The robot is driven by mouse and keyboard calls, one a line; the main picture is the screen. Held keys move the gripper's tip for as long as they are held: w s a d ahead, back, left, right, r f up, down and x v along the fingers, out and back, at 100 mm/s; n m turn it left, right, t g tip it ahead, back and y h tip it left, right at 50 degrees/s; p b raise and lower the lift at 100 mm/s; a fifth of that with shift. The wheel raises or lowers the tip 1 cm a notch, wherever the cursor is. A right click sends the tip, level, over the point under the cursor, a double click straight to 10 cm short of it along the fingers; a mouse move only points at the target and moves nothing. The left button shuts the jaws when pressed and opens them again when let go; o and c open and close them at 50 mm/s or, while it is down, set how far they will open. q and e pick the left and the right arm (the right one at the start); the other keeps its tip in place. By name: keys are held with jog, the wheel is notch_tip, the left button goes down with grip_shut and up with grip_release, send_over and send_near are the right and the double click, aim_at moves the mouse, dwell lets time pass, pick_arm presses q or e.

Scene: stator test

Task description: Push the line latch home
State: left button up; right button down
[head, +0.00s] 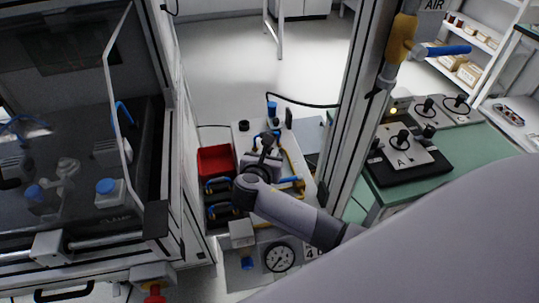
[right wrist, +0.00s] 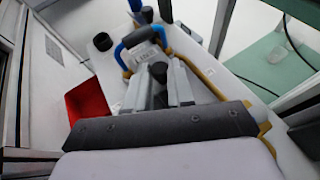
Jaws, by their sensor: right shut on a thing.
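My right gripper (head: 264,157) reaches down over the white worktop between two frame posts. In the right wrist view its two grey fingers (right wrist: 160,80) are closed on a dark knob (right wrist: 159,70). Just beyond the fingers is a grey labelled block (right wrist: 146,54) with a blue curved handle (right wrist: 128,44) beside it. A yellow line (right wrist: 205,65) runs along the worktop, past the right finger. I cannot tell which part is the line latch, nor whether it is home. The wrist hides the area below the fingers. My left gripper is not in view.
A red bin (head: 215,160) stands left of the worktop (head: 302,142), with dark bins (head: 219,212) in front. A glass-fronted cabinet (head: 80,120) fills the left. An upright post (head: 357,100) and a green bench (head: 475,150) with a dark-edged panel (head: 408,158) stand to the right.

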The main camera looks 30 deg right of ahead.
jog(key=shift+r, duration=0.1)
jog(key=c, duration=1)
grip_release()
jog(key=shift+w, duration=0.1)
jog(key=shift+o, duration=0.2)
jog(key=shift+p+v, duration=0.4)
jog(key=shift+v, duration=3.15)
